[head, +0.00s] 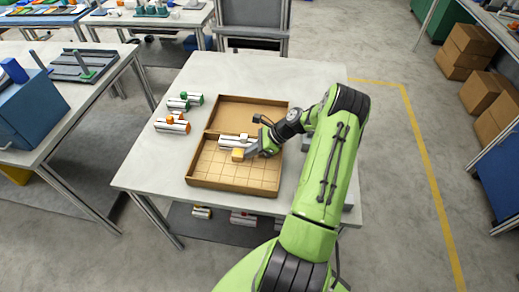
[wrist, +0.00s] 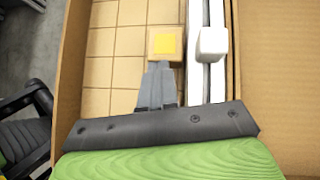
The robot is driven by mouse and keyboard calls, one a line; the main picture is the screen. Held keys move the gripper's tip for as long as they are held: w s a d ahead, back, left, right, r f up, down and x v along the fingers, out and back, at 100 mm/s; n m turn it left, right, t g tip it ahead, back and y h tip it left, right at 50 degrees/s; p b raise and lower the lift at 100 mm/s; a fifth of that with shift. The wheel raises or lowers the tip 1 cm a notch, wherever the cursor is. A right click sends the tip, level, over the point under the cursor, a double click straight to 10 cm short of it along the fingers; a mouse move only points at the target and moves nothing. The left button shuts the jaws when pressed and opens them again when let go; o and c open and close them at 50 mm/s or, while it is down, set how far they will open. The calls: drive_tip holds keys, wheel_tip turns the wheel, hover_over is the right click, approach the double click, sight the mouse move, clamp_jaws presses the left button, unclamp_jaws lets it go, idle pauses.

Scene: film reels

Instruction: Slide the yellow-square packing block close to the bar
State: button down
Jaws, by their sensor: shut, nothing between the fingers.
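The packing block with the yellow square (wrist: 165,44) lies on the gridded floor of the cardboard box, just left of the bar (wrist: 194,90) in the wrist view, with at most a narrow gap between them. In the head view the block (head: 238,155) shows at the near side of the white bar (head: 228,142). My gripper (wrist: 159,66) is shut and empty, its fingertips right at the block's near edge; I cannot tell whether they touch. In the head view my gripper (head: 247,153) is low in the box, beside the block, hiding part of the bar.
The open cardboard box (head: 233,191) has raised walls around the block. Orange-topped (head: 173,124) and green-topped (head: 186,101) silver pieces lie on the table (head: 150,165) left of the box. Gridded floor left of the block is clear.

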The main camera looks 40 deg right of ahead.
drive_tip(key=shift+s, duration=0.1)
drive_tip(key=p+v, duration=0.2)
drive_tip(key=v, duration=1.3)
drive_tip(key=shift+s+d+r+p, duration=0.2)
drive_tip(key=shift+d+p, duration=0.05)
drive_tip(key=shift+p, duration=0.15)
